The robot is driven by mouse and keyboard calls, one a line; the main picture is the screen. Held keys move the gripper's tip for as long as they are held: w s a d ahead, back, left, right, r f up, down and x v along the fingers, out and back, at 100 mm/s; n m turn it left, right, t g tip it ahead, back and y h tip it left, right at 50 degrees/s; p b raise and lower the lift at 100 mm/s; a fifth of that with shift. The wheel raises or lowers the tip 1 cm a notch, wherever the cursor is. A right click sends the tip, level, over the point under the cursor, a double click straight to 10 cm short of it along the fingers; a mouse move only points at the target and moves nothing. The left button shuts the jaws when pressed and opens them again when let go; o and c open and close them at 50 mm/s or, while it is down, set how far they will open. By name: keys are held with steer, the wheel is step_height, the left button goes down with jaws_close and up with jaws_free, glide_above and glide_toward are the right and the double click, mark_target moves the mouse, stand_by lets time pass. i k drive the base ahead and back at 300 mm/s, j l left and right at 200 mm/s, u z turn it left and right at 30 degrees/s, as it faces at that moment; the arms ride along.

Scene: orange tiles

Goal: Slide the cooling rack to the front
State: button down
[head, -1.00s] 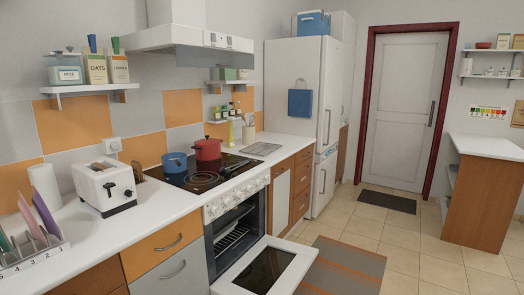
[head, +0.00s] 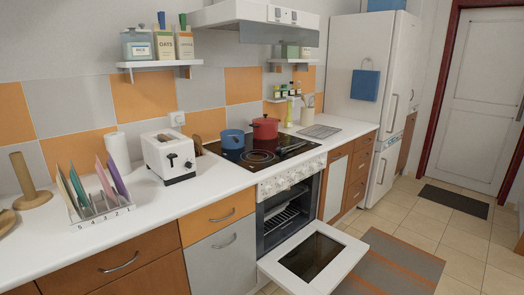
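A flat grey rack (head: 320,131), which looks like the cooling rack, lies on the white counter to the right of the stove. It is small in the head view, and its wires are hard to make out. The counter's front edge is clear of it. Another wire rack (head: 280,219) is inside the open oven (head: 290,213). My gripper is not in view.
The oven door (head: 312,258) hangs open and juts over the floor in front of the stove. A red pot (head: 265,128) and a blue pot (head: 232,142) stand on the cooktop. Bottles stand behind the rack. Tiled floor (head: 470,247) is free at right.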

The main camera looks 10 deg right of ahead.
mark_target(325, 131)
steer(key=i+l+z, duration=0.4)
steer(key=i+z, duration=0.2)
steer(key=i, duration=0.25)
steer(key=i+z, duration=0.3)
steer(key=i, duration=0.15)
steer(key=i+l, duration=0.1)
steer(key=i, duration=1.95)
steer(key=u, duration=0.05)
